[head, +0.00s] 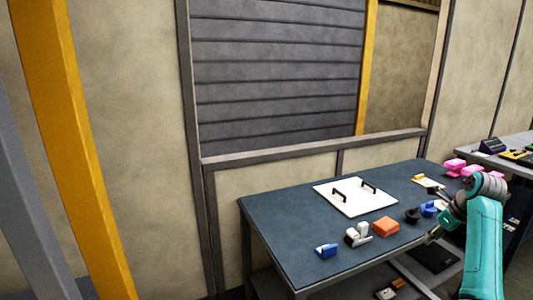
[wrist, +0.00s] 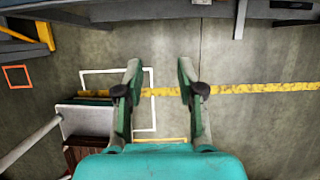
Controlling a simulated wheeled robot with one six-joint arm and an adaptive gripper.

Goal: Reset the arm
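My arm, teal with grey joints, shows at the right of the head view, in front of the dark blue table (head: 290,200). My gripper (wrist: 159,80) shows in the wrist view with its two fingers spread wide apart.
The table holds a white board (head: 353,197) with two black handles, an orange block (head: 386,227), a blue item (head: 326,251), a white item (head: 358,235) and pink pieces (head: 455,165). A yellow post (head: 62,120) stands at left. A white-topped cart (wrist: 85,120) stands lower left in the wrist view.

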